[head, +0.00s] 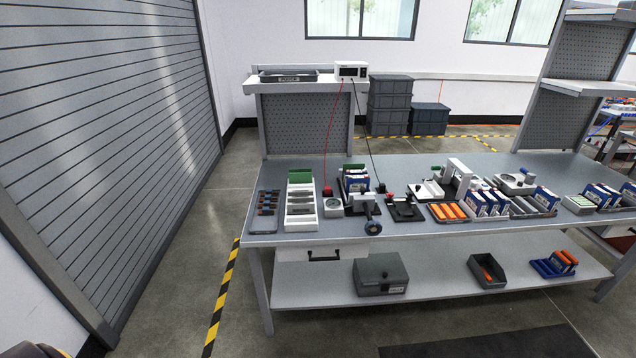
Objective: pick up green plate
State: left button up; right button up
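A green plate-like piece (301,177) stands at the far end of a white slotted rack (302,222) on the left part of the grey workbench. A second green piece (353,169) shows behind blue-and-white boxes a little to the right. Both are small in the picture, and I cannot tell which is the green plate. Neither of my grippers is in view.
The workbench (440,239) holds tools, devices, boxes and orange cylinders (448,212). Its lower shelf carries a grey case (381,273) and a dark bin (487,270). A slatted shutter (100,130) stands left. The floor between is free, with a yellow-black stripe (221,300).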

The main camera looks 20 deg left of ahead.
aim_at(305, 177)
jog(key=i+j+z, duration=0.1)
jog(key=j+z, duration=0.2)
jog(key=j, duration=0.65)
jog(key=j+z, duration=0.35)
jog(key=j, duration=0.65)
